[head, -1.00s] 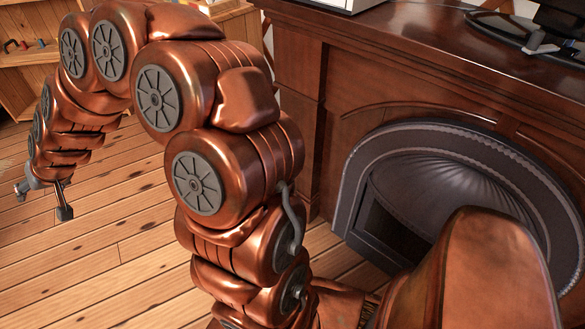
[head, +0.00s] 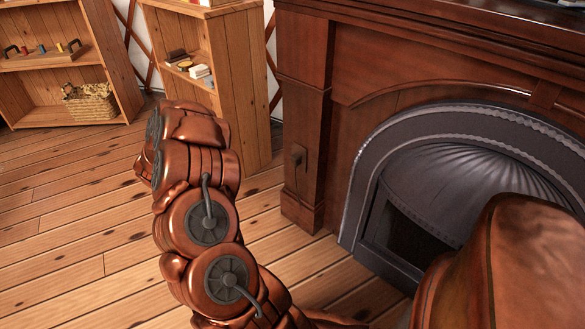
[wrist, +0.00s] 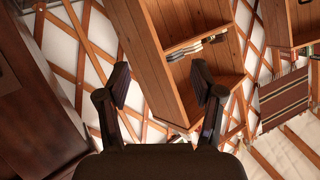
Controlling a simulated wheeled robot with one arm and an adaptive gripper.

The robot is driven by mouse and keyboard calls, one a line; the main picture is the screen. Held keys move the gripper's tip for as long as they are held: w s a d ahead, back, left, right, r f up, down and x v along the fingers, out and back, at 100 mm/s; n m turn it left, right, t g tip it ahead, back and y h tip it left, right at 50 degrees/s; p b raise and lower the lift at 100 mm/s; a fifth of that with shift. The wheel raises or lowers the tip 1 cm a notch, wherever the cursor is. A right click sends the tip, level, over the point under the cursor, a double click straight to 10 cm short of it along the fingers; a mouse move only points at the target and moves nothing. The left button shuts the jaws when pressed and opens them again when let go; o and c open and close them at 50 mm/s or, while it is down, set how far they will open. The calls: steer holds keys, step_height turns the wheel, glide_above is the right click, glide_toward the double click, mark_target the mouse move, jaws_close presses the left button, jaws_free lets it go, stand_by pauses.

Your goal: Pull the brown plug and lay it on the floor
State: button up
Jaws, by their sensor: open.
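A small dark brown fitting, which looks like the brown plug (head: 298,157), sits on the side pillar of the wooden fireplace surround (head: 310,110) in the head view. It is too small to tell how it is seated. The plug does not show in the wrist view. My gripper (wrist: 162,86) is open and empty in the wrist view, its two fingers wide apart in front of a wooden shelf unit. In the head view the gripper is hidden behind my copper-coloured arm. The plank floor (head: 60,230) is bare at the left.
A wooden shelf unit (head: 238,90) with small items stands left of the fireplace. Another shelf (head: 30,75) with a wicker basket (head: 90,101) is farther left. The black metal fireplace arch (head: 372,165) is at the right. The wrist view also shows a striped cloth (wrist: 284,98).

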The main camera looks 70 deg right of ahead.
steer(key=s+d+f+m+g+h+b, duration=0.2)
steer(key=s+d+f+g, duration=0.1)
steer(key=s+d+f, duration=0.3)
steer(key=s+d+f+m+g+h+b, duration=0.1)
steer(key=s+d+f+g+b, duration=0.25)
steer(key=s, duration=0.55)
steer(key=m+g+h+b, duration=0.2)
steer(key=g, duration=0.4)
glide_toward(293, 162)
steer(key=d, duration=0.1)
steer(key=shift+s+d+r+t, duration=0.15)
steer(key=shift+s+t, duration=0.1)
steer(key=shift+d, duration=0.1)
steer(key=shift+p+x, duration=0.6)
steer(key=shift+x, duration=3.75)
steer(key=shift+s+p, duration=0.1)
steer(key=shift+p, duration=0.35)
